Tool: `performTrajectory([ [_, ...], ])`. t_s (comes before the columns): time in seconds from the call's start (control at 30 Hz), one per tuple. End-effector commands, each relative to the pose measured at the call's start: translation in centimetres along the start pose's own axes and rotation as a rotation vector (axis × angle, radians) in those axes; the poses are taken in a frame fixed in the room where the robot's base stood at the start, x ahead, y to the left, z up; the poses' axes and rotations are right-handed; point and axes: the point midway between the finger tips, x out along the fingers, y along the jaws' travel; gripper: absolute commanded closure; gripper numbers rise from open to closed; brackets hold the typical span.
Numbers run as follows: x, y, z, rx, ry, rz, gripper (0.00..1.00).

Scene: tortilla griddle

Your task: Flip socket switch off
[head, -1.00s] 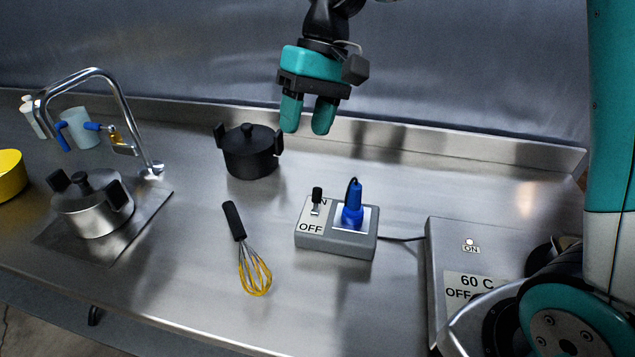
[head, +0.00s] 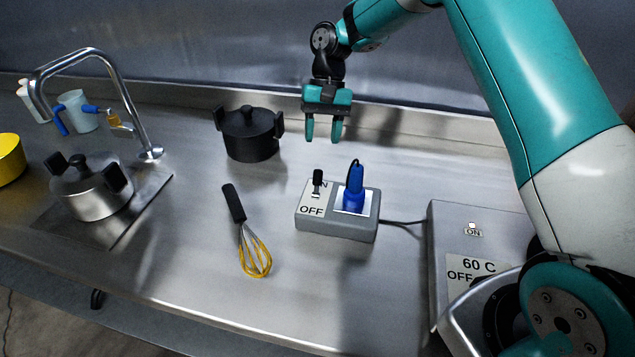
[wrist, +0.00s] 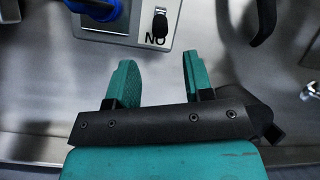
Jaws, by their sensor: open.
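The grey socket box (head: 336,228) stands on the steel counter with ON and OFF labels. Its black switch lever (head: 317,183) is at the ON end, away from the OFF label. A blue plug (head: 354,190) stands upright in the socket beside the lever. My gripper (head: 323,138) is open and empty above the counter, behind the box, fingers pointing down. In the wrist view the two teal fingers (wrist: 157,75) are apart, and the lever (wrist: 160,24) shows beyond them at the top, with the blue plug (wrist: 95,8) to its left.
A black pot (head: 250,135) stands behind and left of the box. A whisk (head: 243,230) lies to its left. A grey hotplate unit (head: 450,250) stands to the right, joined by a cable. A steel pot (head: 90,190) and tap (head: 130,95) are at the left.

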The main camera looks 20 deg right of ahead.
Motion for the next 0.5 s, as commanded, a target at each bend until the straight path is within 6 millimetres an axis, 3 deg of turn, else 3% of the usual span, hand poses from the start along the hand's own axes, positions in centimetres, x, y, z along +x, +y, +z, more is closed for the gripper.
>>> performTrajectory([
  [0.3,6.7,0.0,0.2,0.0,-0.003,0.003,0.53],
  [0.5,8.9,0.1,0.1,0.0,-0.001,0.002,0.53],
])
